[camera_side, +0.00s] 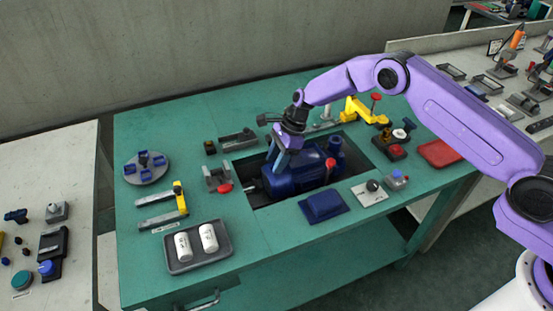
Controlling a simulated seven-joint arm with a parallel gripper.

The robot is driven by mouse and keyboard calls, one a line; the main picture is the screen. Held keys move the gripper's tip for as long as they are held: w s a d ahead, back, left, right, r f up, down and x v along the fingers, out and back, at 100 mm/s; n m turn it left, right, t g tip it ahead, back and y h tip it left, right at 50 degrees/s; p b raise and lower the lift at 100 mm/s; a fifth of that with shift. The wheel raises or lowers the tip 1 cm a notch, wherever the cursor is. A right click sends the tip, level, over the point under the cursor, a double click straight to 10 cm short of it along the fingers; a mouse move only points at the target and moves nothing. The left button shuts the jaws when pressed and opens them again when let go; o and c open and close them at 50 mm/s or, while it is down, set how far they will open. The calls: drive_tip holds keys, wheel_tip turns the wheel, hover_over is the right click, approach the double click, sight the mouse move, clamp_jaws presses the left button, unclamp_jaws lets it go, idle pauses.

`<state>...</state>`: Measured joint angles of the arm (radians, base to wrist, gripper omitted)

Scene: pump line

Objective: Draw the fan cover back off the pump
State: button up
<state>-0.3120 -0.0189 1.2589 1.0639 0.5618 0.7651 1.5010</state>
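The dark blue pump (300,174) lies in a dark recess in the green workbench. My gripper (280,166) points down at the pump's left end, in front of or against it. I cannot tell whether it touches. Its fingers are small and partly lost against the blue body, so I cannot see whether they are open or shut. The fan cover cannot be told apart clearly from the pump body. A short metal shaft-like part (251,187) shows at the recess's left side. A red part (330,164) shows on the pump's right half.
A separate dark blue block (323,206) lies in front of the recess. A grey tray (198,264) holds two white cylinders. A red-handled clamp (217,179) stands left of the recess, and a yellow-handled tool (179,198) lies farther left. Bare bench lies at the back left.

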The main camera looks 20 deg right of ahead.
drive_tip(key=shift+f, duration=0.1)
clamp_jaws()
drive_tip(key=shift+s+a+f, duration=0.1)
drive_tip(key=shift+s+a, duration=0.05)
drive_tip(key=shift+a, duration=0.5)
drive_tip(key=shift+s+a, duration=0.1)
drive_tip(key=shift+a, duration=0.55)
idle(0.4)
drive_tip(key=shift+o, duration=1.6)
unclamp_jaws()
drive_tip(key=shift+w+d, duration=0.1)
drive_tip(key=shift+d, duration=0.1)
drive_tip(key=shift+w, duration=0.1)
drive_tip(key=shift+v, duration=3.1)
